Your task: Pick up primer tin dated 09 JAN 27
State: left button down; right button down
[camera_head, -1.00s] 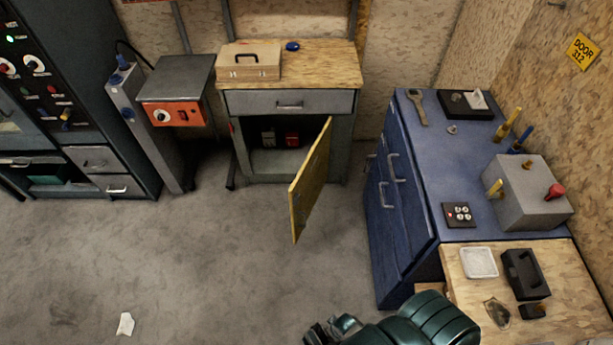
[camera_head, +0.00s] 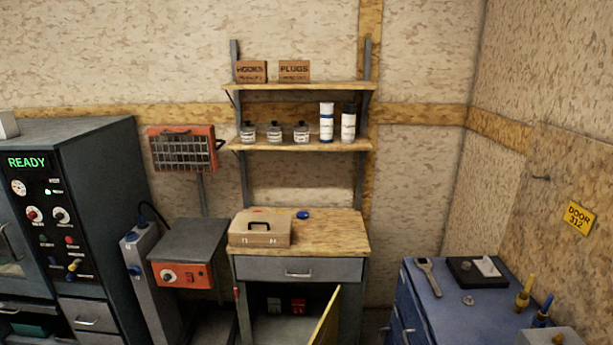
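Two white cylindrical containers with dark bands stand on the lower wall shelf, a left one (camera_head: 326,122) and a right one (camera_head: 348,124). Three small jars with dark tops, a left jar (camera_head: 248,132), a middle jar (camera_head: 274,132) and a right jar (camera_head: 301,132), stand to their left. Inside the open cabinet are a pale item (camera_head: 274,306) and a red item (camera_head: 298,306), both small and dim. No date is legible, so I cannot tell which is the primer tin. Neither gripper is in view.
The yellow cabinet door (camera_head: 326,322) stands open outward. A blue cabinet (camera_head: 440,308) is at right, and a grey console (camera_head: 95,155) at left. Marked boxes sit on the upper shelf (camera_head: 310,86).

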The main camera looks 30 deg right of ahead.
aim_at(301, 135)
jog(key=z, duration=1.25)
jog(key=i+j+z, duration=0.15)
jog(key=j+z, duration=0.3)
jog(key=i+j+z, duration=0.1)
jog(key=j+z, duration=0.15)
jog(key=z, duration=0.15)
jog(key=j+z, duration=1.3)
jog(key=l, duration=0.1)
